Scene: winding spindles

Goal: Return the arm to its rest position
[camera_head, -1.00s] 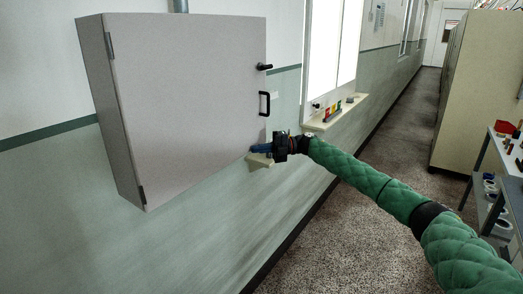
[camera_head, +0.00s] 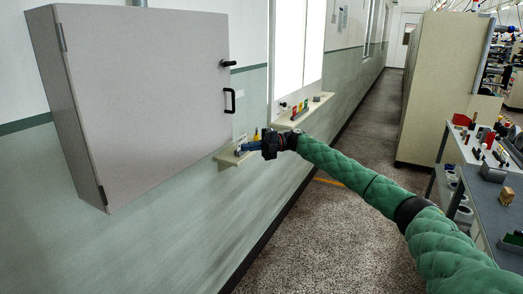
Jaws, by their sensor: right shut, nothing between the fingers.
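My right arm, in a green quilted sleeve, comes in from the lower right of the head view. Its gripper (camera_head: 247,148) is shut with nothing visible between its blue fingers. It is in front of a small cream wall shelf (camera_head: 226,161), below and right of the grey cabinet's black handle. Small items stand on that shelf close behind the gripper, partly hidden by it. I cannot tell whether the fingers touch them. My left gripper is not in view.
The closed grey wall cabinet (camera_head: 145,95) hangs at left, with a black handle (camera_head: 230,100). A second ledge (camera_head: 302,113) under the window holds small coloured items. A workbench (camera_head: 487,180) with parts stands at right, before a tall beige cabinet (camera_head: 440,85). The aisle floor is clear.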

